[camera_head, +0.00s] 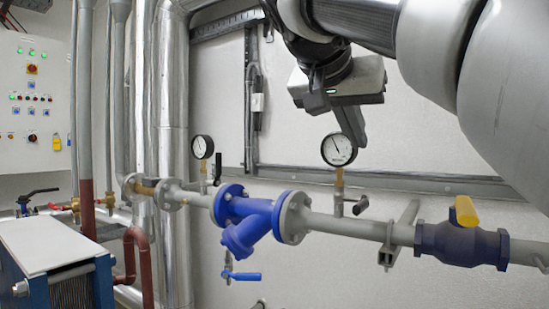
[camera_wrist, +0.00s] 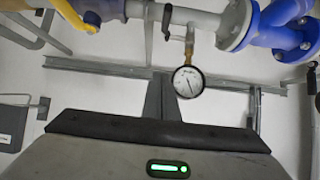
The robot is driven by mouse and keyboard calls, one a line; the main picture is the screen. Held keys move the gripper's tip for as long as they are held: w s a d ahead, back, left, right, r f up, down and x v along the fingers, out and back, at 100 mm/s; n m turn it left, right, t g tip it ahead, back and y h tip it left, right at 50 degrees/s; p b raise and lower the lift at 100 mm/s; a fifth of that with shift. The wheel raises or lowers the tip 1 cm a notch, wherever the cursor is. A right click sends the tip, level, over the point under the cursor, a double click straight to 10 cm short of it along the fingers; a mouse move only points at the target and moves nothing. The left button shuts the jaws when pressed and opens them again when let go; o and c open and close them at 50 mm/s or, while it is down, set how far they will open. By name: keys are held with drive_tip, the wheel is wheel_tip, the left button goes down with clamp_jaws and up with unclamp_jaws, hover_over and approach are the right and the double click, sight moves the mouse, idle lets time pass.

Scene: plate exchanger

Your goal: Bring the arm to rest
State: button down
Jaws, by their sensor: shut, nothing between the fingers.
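My gripper (camera_head: 358,140) hangs from my arm at the upper middle of the head view, pointing down. Its fingers are shut and empty. The fingertips appear close to the right edge of a round pressure gauge (camera_head: 339,149); I cannot tell whether they touch it. In the wrist view my gripper (camera_wrist: 160,84) shows as grey fingers beyond the dark housing edge, beside the same gauge (camera_wrist: 188,82). My arm reaches in from the upper right of the head view.
A grey pipe (camera_head: 345,226) runs across below, with a blue strainer (camera_head: 245,219) and a dark blue valve with a yellow handle (camera_head: 465,210). A second gauge (camera_head: 202,147) stands left. A control panel (camera_head: 33,100) and plate exchanger (camera_head: 45,250) are far left.

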drive_tip(key=s+a+f+n+g+y, duration=0.15)
drive_tip(key=s+f, duration=0.45)
drive_tip(key=f, duration=0.7)
drive_tip(key=s+f+n+g+y, duration=0.1)
drive_tip(key=s+f+n+y, duration=0.2)
drive_tip(key=s+f, duration=0.7)
drive_tip(key=s+a+f+n+g+y, duration=0.1)
drive_tip(key=s+f+n+y, duration=0.15)
drive_tip(key=f, duration=1.25)
wheel_tip(320, 180, up, 12)
drive_tip(key=p, duration=1.2)
drive_tip(key=shift+d+r+p, duration=0.2)
drive_tip(key=shift+p, duration=0.1)
drive_tip(key=c, duration=2.5)
unclamp_jaws()
